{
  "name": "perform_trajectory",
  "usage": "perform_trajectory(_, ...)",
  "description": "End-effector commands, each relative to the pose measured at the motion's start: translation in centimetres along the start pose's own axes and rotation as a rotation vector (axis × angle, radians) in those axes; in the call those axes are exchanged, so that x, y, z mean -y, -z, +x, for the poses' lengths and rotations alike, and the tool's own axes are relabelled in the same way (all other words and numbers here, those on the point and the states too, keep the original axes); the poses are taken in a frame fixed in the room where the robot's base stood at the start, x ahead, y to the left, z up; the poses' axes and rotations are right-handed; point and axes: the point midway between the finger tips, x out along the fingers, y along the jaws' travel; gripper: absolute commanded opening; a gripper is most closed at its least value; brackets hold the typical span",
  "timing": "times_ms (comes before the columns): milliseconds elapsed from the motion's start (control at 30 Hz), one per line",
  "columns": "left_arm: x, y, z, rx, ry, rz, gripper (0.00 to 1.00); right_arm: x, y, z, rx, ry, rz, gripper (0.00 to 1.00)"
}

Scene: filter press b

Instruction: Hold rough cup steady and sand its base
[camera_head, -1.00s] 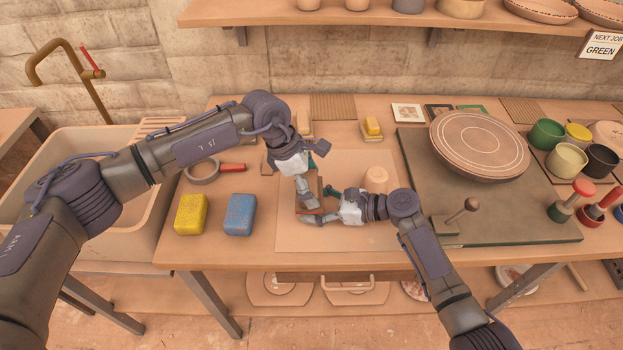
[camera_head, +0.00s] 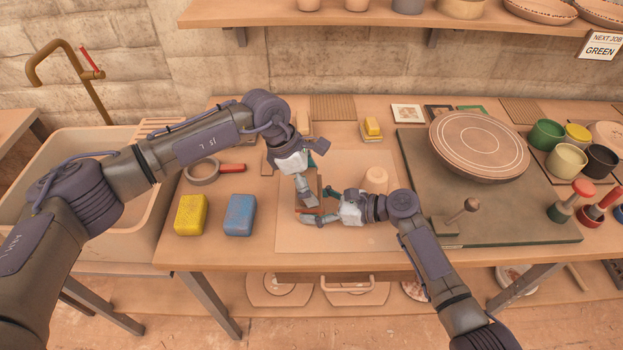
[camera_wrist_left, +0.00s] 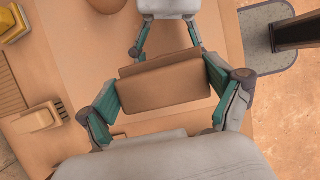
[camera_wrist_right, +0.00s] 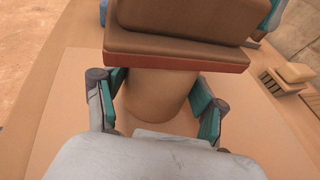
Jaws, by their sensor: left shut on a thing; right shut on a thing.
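My left gripper (camera_wrist_left: 161,98) is shut on a brown sanding block (camera_wrist_left: 165,82) with a reddish face, also seen in the right wrist view (camera_wrist_right: 180,50). My right gripper (camera_wrist_right: 155,112) is shut around a tan rough cup (camera_wrist_right: 160,95), one finger on each side. The block lies across the cup's far end in the right wrist view; I cannot tell whether it touches the base. In the head view my left gripper (camera_head: 310,200) and right gripper (camera_head: 326,212) meet over the pale board, and the held cup is mostly hidden.
Another tan cup (camera_head: 376,178) stands on the pale board (camera_head: 290,240). A dark slab (camera_head: 520,225) with a round disc (camera_head: 480,143) is at right.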

Motion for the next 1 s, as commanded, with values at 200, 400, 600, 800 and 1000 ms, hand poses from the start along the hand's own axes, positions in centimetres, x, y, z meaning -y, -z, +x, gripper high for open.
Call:
perform_trajectory(200,1.1,0.1,0.3,-0.004,0.009,0.0,0.63,0.0,0.1,0.0,-0.001,0.001,0.002,0.51)
perform_trajectory(400,0.7,0.1,0.3,-0.005,0.008,-0.002,0.63,0.0,0.1,0.0,-0.001,0.001,0.002,0.51)
perform_trajectory(600,-0.3,0.1,0.2,-0.005,0.006,-0.002,0.63,0.0,0.1,0.0,0.0,0.001,0.001,0.51)
perform_trajectory(800,-0.9,0.1,0.1,-0.004,0.006,-0.002,0.63,0.0,0.1,0.0,0.0,0.001,0.001,0.51)
perform_trajectory(1000,-0.5,0.1,0.1,-0.003,0.005,0.001,0.63,0.0,0.0,0.0,0.0,0.001,0.001,0.51)
